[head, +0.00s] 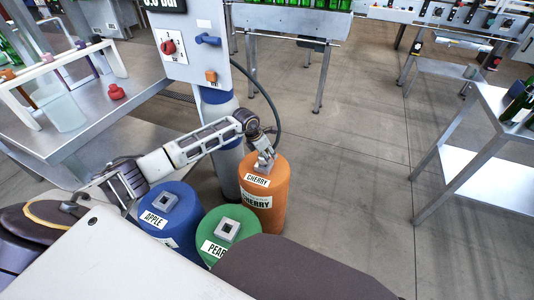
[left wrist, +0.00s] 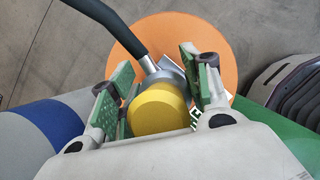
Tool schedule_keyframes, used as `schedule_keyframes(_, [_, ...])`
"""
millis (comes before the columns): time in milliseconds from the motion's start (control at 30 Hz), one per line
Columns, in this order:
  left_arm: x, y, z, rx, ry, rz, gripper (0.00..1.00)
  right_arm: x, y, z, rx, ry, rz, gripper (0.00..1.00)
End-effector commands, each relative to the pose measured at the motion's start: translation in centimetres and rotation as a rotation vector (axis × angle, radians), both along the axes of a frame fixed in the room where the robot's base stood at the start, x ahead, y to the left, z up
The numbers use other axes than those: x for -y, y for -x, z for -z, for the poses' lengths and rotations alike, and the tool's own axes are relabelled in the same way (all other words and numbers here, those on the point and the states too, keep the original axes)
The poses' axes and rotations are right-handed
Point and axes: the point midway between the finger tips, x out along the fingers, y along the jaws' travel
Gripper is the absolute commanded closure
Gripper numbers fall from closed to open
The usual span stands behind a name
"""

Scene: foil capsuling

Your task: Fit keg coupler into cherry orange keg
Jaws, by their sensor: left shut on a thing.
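The orange keg labelled CHERRY (head: 264,208) stands upright on the floor. My left gripper (head: 265,158) is over its top, and the keg's orange top (left wrist: 207,32) fills the background of the left wrist view. There the left gripper (left wrist: 158,92), with green pads, is shut on the keg coupler (left wrist: 160,110), which has a round yellow top, a grey metal body and a black hose. A bit of the keg's pale square neck shows beside the coupler. The coupler hides the rest, so I cannot tell whether it is seated. My right gripper is not in view.
The blue APPLE keg (head: 180,228) and green PEAR keg (head: 240,248) stand close by, with square necks. A black hose (head: 270,95) hangs from the grey panel (head: 190,45) behind. A metal table (head: 120,115) is at left. Floor right of the orange keg is clear.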

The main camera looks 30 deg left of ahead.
Motion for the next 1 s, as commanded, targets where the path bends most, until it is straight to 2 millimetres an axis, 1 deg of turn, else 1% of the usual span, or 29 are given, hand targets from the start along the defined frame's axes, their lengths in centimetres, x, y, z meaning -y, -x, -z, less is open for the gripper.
schedule_keyframes(1000, [0.0, -0.1, 1.4, 0.002, 0.001, 0.000, 0.89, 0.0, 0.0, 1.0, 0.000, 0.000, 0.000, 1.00])
